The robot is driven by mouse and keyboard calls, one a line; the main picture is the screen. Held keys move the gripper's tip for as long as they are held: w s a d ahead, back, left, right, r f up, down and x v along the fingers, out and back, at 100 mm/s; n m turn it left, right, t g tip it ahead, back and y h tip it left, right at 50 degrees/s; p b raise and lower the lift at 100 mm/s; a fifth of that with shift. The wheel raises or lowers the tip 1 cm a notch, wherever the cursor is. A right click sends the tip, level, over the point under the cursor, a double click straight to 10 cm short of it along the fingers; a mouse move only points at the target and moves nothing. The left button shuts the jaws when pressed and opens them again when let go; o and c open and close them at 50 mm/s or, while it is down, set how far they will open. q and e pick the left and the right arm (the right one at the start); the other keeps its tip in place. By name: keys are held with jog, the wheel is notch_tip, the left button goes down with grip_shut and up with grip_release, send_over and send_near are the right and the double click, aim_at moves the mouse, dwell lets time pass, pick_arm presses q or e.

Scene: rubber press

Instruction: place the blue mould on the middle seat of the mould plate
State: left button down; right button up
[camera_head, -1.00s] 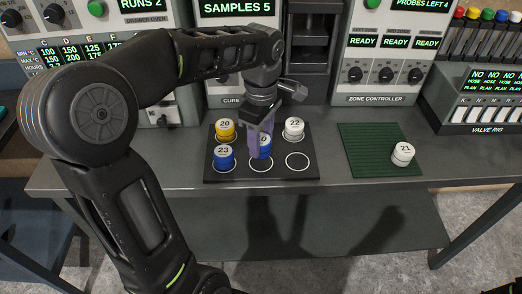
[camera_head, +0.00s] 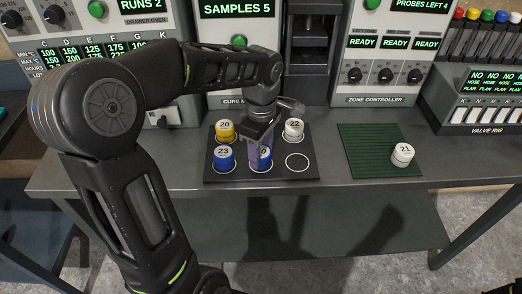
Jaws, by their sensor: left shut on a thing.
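The blue mould (camera_head: 265,158), its white top partly covered, is between the fingers of my left gripper (camera_head: 256,150), which is shut on it. It is at the front middle seat of the dark mould plate (camera_head: 283,178). Whether it touches the plate cannot be told, as the fingers hide part of it. Another blue mould, marked 23 (camera_head: 224,159), sits on the front left seat. A yellow mould marked 20 (camera_head: 225,131) is at the back left and a white mould marked 22 (camera_head: 293,129) at the back right. My right gripper is not in view.
The front right seat (camera_head: 297,162) is an empty white ring. A white mould marked 21 (camera_head: 402,155) stands at the right edge of a green ribbed mat (camera_head: 365,153). The zone controller (camera_head: 385,70) and valve rig (camera_head: 485,105) stand behind. The bench front edge is close to the plate.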

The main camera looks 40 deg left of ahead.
pick_arm(q)
jog(key=c, duration=0.7)
grip_release()
jog(key=shift+f, duration=0.1)
jog(key=shift+r+p, duration=0.25)
jog(key=shift+p, duration=0.05)
jog(key=shift+r, duration=0.3)
notch_tip(320, 180, up, 8)
jog(key=shift+w+f, duration=0.1)
jog(key=shift+r+p, duration=0.85)
jog(key=shift+r, duration=0.9)
